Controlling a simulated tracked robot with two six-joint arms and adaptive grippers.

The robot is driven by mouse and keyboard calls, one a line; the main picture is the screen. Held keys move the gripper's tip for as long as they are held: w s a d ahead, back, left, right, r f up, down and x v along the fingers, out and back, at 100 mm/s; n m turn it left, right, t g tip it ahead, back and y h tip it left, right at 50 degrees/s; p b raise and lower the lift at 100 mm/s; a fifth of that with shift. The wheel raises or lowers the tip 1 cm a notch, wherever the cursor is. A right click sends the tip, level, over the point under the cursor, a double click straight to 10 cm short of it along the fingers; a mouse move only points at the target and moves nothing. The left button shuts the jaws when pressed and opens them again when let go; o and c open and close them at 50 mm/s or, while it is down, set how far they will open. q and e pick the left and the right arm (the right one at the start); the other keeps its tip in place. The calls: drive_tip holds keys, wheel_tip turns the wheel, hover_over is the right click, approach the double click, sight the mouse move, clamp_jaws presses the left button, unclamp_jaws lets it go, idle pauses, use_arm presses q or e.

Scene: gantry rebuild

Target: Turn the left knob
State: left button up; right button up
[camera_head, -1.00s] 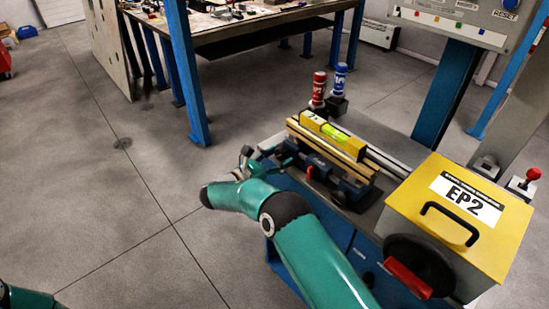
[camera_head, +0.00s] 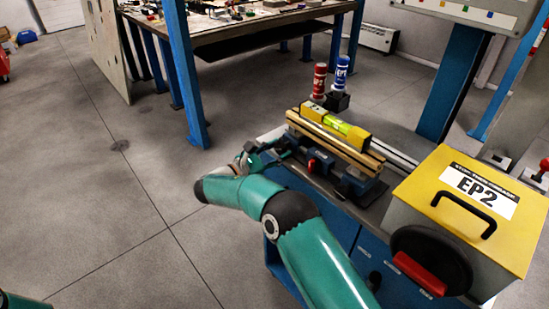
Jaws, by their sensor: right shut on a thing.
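My right gripper (camera_head: 268,158) is at the left end of this fixture, in front of the bench's left edge. Its fingers are shut on a small part there, which I take to be the left knob; the fingers hide it almost wholly. A red part (camera_head: 314,165) shows on the fixture's front, right of the gripper. My left gripper is out of view; only a bit of my left arm shows at the lower left corner.
Red (camera_head: 320,80) and blue (camera_head: 341,73) bottles stand behind the fixture. A blue-legged table (camera_head: 262,34) is further back.

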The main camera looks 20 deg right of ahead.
drive_tip(key=shift+s+f, duration=0.15)
drive_tip(key=shift+f, duration=0.05)
drive_tip(key=o, duration=0.9)
drive_tip(key=shift+c, duration=0.2)
drive_tip(key=shift+o, duration=1.3)
drive_tip(key=shift+s+a+r, duration=0.1)
drive_tip(key=shift+r, duration=0.1)
drive_tip(key=v, duration=1.2)
drive_tip(key=shift+f, duration=0.1)
